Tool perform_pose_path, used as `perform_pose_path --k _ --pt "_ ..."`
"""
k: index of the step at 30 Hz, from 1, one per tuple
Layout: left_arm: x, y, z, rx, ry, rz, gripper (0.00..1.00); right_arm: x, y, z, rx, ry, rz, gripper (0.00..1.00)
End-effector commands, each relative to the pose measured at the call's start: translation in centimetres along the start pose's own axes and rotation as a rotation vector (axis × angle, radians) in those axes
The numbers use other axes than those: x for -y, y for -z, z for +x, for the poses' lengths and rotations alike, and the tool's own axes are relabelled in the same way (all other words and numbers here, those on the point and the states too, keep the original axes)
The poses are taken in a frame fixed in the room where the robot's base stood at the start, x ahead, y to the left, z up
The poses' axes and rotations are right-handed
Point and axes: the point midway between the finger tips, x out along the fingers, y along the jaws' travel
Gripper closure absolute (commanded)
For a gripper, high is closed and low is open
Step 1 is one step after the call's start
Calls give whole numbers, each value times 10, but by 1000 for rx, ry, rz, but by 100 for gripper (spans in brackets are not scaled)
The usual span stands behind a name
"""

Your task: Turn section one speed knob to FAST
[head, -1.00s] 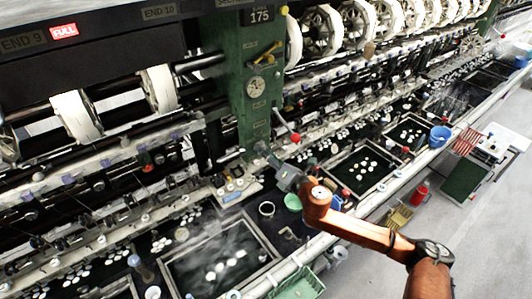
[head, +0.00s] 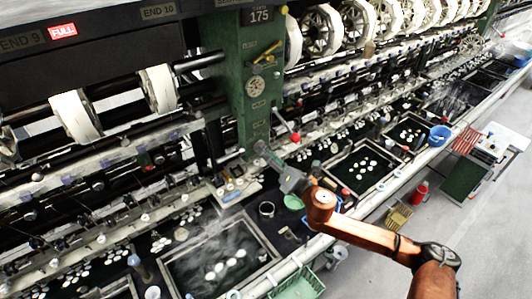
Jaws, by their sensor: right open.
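A green post (head: 255,95) stands in the middle of the machine, with a label reading 175 at its top. A round pale dial knob (head: 256,84) is on the post's face, with a yellow lever (head: 264,53) above it. I cannot read the marks around the knob. My right gripper (head: 262,149) is open and empty in front of the foot of the post, below the knob and apart from it. My orange right arm comes in from the lower right. My left gripper is not in view.
A red-balled lever (head: 295,137) sticks out just right of the post, close to my right gripper. Basins (head: 262,232) with white cocoons line the front.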

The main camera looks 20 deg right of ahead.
Motion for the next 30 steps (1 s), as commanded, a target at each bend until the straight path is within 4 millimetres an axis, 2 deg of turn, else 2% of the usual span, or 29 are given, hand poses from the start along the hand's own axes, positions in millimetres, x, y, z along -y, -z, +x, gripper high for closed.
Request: perform_pose_path --k 9,15,21,30 --pt "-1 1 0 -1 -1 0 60 2 0 -68 -1 4 0 56" --pt "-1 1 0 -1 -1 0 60 1 -1 -92 1 3 1 56" --pt "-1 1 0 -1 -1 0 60 0 -1 -101 1 1 -1 56" --pt "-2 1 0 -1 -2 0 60 0 -1 -101 1 0 0 56"
